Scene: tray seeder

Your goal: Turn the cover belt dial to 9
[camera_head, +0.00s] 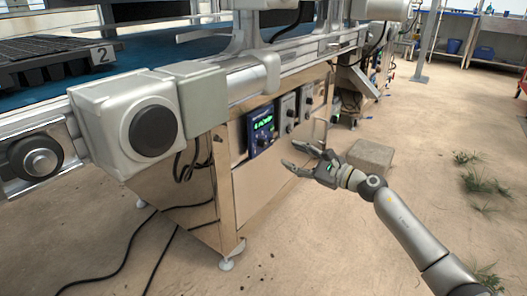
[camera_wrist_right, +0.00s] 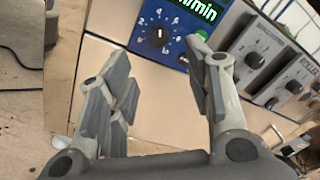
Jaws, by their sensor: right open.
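A blue control panel (camera_head: 261,131) with a green lit display is on the steel machine's side. In the right wrist view, its round dark dial (camera_wrist_right: 159,37) has a ring of white marks, and its white pointer mark appears to point up. The numbers are too small to read surely, and I cannot tell whether this is the cover belt dial. My right gripper (camera_head: 297,158) is open and empty in front of the panel. In the wrist view its fingers (camera_wrist_right: 158,65) stand apart below the dial, not touching it. My left gripper is not in view.
Grey knob boxes (camera_head: 287,113) sit right of the blue panel; one knob (camera_wrist_right: 254,60) shows in the wrist view. A white motor housing (camera_head: 120,125) juts out at left. Black cables lie on the floor. A concrete block (camera_head: 371,157) stands behind the gripper. The sandy floor is open at right.

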